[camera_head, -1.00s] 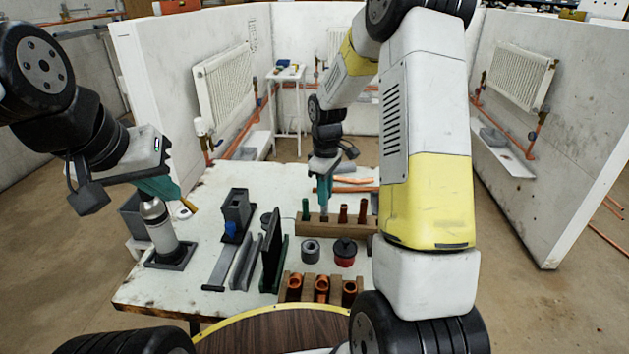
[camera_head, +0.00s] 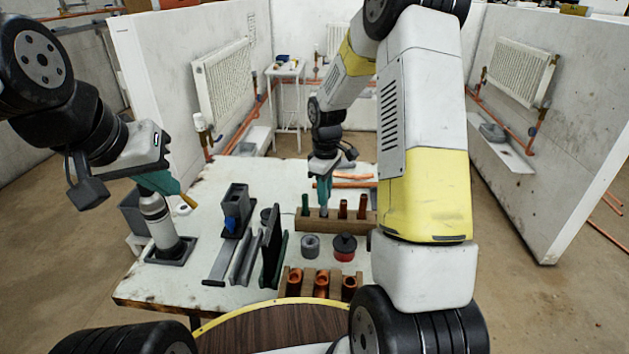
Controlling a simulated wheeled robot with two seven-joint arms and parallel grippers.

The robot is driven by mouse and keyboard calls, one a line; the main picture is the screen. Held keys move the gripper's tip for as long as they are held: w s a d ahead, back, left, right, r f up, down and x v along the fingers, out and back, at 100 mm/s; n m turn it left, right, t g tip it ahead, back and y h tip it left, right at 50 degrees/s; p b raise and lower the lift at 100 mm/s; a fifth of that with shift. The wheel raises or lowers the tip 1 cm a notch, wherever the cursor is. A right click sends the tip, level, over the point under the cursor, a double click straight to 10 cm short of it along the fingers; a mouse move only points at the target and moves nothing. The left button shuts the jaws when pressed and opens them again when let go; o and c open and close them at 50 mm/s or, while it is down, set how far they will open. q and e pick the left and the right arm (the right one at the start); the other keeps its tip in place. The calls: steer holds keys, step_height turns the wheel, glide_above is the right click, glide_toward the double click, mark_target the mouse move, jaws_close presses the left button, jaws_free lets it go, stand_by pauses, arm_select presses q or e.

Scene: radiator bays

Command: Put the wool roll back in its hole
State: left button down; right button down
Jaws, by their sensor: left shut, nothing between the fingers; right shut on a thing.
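My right gripper (camera_head: 323,194) points down over the back wooden block (camera_head: 345,225). It is shut on a small pale grey roll (camera_head: 324,211), which looks like the wool roll. The roll is upright at the block's top, among a green piece (camera_head: 305,204) to its left and copper pieces (camera_head: 343,208) to its right. I cannot tell how deep the roll sits in a hole. My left gripper (camera_head: 188,203) is shut and empty, beside the top of a grey-white canister (camera_head: 160,222) that stands in a dark square base.
The white worktable (camera_head: 195,265) also bears a grey ring (camera_head: 310,246), a red and black tin (camera_head: 344,247), dark upright plates (camera_head: 271,247) and a front block with copper fittings (camera_head: 321,284). My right arm hides the table's right side.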

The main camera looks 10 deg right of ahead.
mark_target(324, 215)
steer(key=shift+f, duration=1.4)
steer(key=shift+f, duration=0.1)
steer(key=shift+f, duration=0.3)
steer(key=c, duration=1.3)
jaws_free()
steer(key=shift+o, duration=0.2)
steer(key=shift+r, duration=3.5)
